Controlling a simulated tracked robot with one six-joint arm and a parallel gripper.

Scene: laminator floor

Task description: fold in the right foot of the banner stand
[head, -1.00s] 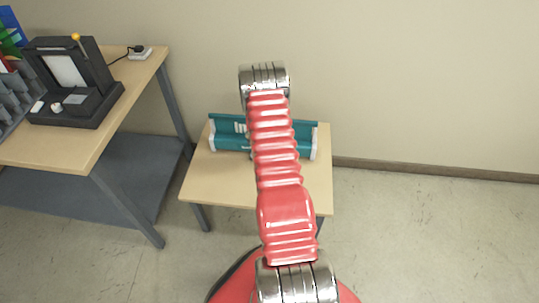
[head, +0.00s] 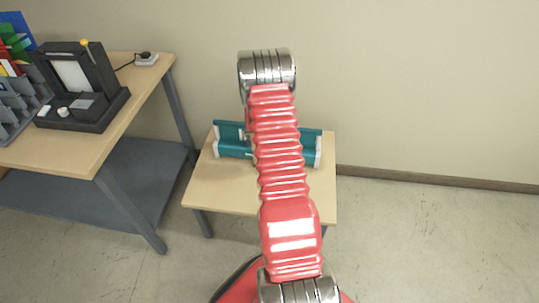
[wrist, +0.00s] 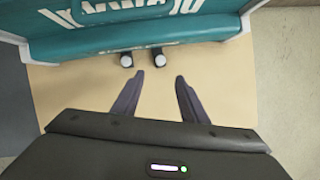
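The teal banner stand (head: 308,148) lies on the small wooden table, partly hidden behind my arm in the head view. In the wrist view the stand (wrist: 190,28) spans the top, with white lettering and pale end caps. Two short dark pieces with white round tips, apparently its feet, stick out below its front edge near the middle: a left one (wrist: 127,60) and a right one (wrist: 157,59). My gripper (wrist: 160,77) is open and empty. Its fingertips are just short of the right piece, one on each side in the picture. The head view hides my gripper.
The small table (head: 215,190) is bare in front of the stand. At left stands a larger workbench (head: 65,155) with a black machine (head: 85,85), a colourful file rack (head: 15,90) and a socket box (head: 147,59). A wall is close behind.

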